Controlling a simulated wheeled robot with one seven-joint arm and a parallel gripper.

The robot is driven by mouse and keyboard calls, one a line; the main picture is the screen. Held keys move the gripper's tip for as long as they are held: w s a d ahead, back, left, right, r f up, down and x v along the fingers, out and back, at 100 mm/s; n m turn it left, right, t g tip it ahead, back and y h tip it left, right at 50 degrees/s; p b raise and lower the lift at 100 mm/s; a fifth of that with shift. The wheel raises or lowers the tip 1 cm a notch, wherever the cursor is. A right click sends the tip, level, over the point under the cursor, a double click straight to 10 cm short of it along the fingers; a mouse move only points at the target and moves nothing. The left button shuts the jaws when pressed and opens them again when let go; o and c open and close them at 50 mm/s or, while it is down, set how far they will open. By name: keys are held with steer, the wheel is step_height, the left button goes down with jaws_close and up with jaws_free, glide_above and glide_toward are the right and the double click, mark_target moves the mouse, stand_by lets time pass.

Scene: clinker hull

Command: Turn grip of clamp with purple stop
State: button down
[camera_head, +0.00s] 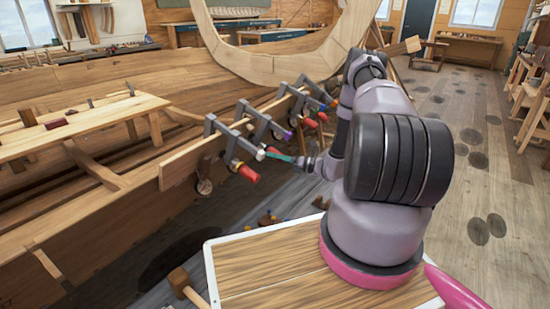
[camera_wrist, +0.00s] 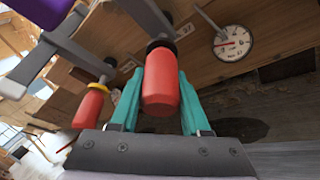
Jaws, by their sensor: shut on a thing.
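Several grey clamps sit in a row along the plank edge of the hull. The clamp with the purple stop (camera_head: 289,135) is the second from the near end; its purple stop also shows large at the top left of the wrist view (camera_wrist: 40,12). My gripper (camera_head: 279,157) reaches in from the right below that clamp. In the wrist view its teal fingers stand on either side of a red grip (camera_wrist: 160,85) with a black collar and are shut on it. In the head view my gripper mostly hides this grip.
The nearest clamp has a white stop (camera_head: 262,155) and a red grip (camera_head: 248,174). A red grip with a yellow collar (camera_wrist: 91,105) hangs left of the held one. A round dial (camera_wrist: 232,42) is on the planking. Further clamps (camera_head: 310,92) stand beyond. The floor at right is open.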

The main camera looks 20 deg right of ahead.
steer(key=m+y, duration=0.1)
steer(key=m+g+y, duration=0.1)
steer(key=m, duration=0.1)
steer(key=shift+s, duration=0.25)
stand_by(0.4)
steer(key=shift+c, duration=1.9)
jaws_free()
steer(key=shift+r, duration=0.1)
steer(key=shift+d, duration=0.1)
steer(key=v, duration=1)
steer(key=shift+d+f, duration=0.25)
steer(key=shift+d, duration=0.05)
